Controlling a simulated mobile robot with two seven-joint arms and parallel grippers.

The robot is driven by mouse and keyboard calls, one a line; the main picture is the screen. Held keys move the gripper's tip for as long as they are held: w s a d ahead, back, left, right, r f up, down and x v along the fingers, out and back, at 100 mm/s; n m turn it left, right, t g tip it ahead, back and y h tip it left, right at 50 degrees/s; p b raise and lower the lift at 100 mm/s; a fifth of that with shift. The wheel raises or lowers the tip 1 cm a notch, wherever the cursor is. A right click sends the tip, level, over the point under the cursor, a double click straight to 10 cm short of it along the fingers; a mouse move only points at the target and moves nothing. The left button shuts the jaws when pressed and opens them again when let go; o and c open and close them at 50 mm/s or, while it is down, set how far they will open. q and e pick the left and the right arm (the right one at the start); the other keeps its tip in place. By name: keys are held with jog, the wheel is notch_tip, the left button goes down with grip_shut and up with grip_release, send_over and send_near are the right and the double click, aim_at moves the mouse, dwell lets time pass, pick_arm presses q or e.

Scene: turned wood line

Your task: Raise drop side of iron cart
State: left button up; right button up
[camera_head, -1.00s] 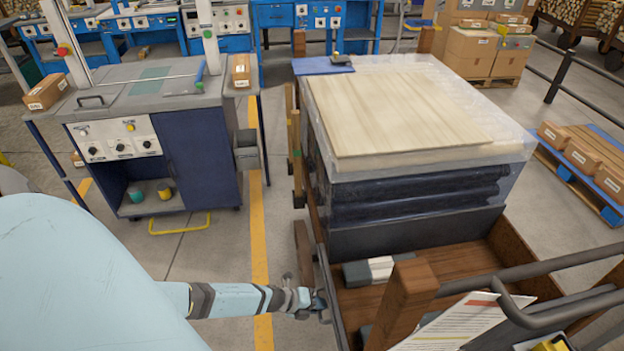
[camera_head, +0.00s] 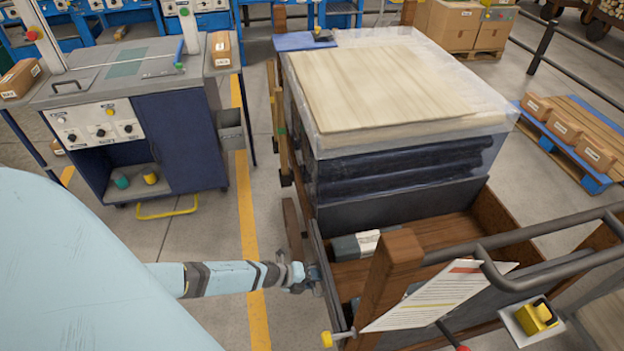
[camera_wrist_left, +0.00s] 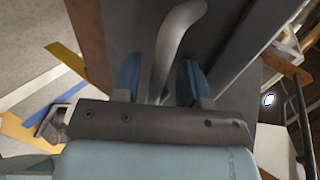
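The iron cart has a brown wooden bed (camera_head: 440,229) and carries a wrapped stack of boards (camera_head: 400,92). A grey iron side panel (camera_head: 322,257) runs along the cart's left edge; its exact tilt is hard to tell. My left gripper (camera_head: 313,275) is at the outside of this panel. In the left wrist view its two blue fingers (camera_wrist_left: 158,82) stand apart on either side of a curved grey handle (camera_wrist_left: 177,38), with narrow gaps that suggest they are not clamped on it. The dark panel (camera_wrist_left: 225,40) lies behind. My right gripper is out of view.
A wooden post (camera_head: 388,275), a paper sheet (camera_head: 438,295) and a tubular rail (camera_head: 545,228) stand at the cart's near end. A grey workstation (camera_head: 130,110) stands left, beyond a floor aisle with a yellow line (camera_head: 244,195).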

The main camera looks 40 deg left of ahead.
pick_arm(q)
jog(key=shift+s, duration=0.1)
jog(key=shift+s+a, duration=0.15)
jog(key=shift+a, duration=0.05)
jog(key=p+v, duration=0.1)
jog(key=v, duration=1.2)
jog(key=shift+r+p, duration=0.2)
jog(key=shift+p, duration=0.1)
jog(key=shift+s, duration=0.15)
